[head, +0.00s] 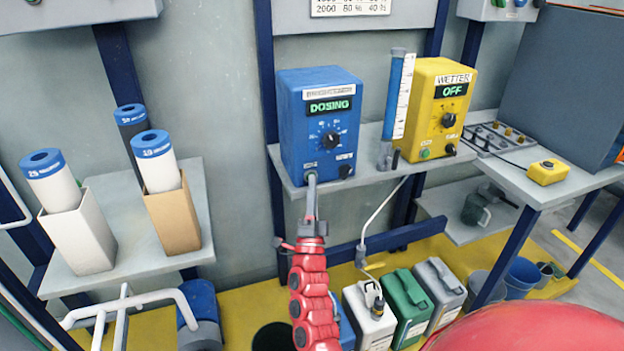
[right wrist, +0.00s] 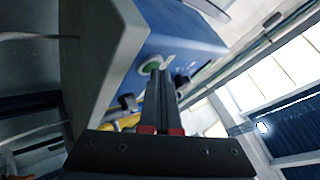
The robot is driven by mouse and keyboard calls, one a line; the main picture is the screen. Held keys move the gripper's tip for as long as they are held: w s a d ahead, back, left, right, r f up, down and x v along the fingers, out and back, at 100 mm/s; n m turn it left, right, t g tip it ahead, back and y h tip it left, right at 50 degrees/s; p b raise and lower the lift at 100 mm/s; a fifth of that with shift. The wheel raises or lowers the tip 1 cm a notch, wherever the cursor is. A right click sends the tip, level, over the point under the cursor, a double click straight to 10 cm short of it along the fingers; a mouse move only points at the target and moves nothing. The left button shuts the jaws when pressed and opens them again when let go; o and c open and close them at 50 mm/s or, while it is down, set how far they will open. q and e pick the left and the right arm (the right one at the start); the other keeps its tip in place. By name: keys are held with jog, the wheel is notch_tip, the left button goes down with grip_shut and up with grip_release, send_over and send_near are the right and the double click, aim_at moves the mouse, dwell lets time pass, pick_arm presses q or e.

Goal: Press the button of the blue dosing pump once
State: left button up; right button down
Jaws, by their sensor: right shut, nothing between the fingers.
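The blue dosing pump (head: 317,135) stands on a grey wall shelf, with a black dial and a lit display that reads DOSING. My right gripper (head: 311,180) is shut and empty, its narrow fingertips at the lower left of the pump's front and covering its button in the head view. In the right wrist view the green button (right wrist: 151,66) shows in a pale ring, right at the tips of my closed fingers (right wrist: 159,75). The tips look to be at or touching it; I cannot tell how far it is pressed. My left gripper is not in view.
A yellow pump (head: 440,105) labelled WETTER reads OFF on the same shelf (head: 372,160), beside a measuring cylinder (head: 399,95). Blue-capped tubes in holders stand on the left shelf (head: 125,245). Canisters (head: 405,305) stand below. A yellow button box (head: 548,172) lies on the right bench.

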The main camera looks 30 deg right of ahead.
dwell(0.3)
jog(key=shift+s+a, duration=0.25)
jog(key=shift+s, duration=0.65)
jog(key=shift+s+a, duration=0.2)
jog(key=shift+s, duration=0.6)
jog(key=shift+s+a, duration=0.2)
jog(key=shift+s, duration=0.6)
jog(key=shift+s+a, duration=0.2)
jog(key=shift+s, duration=0.6)
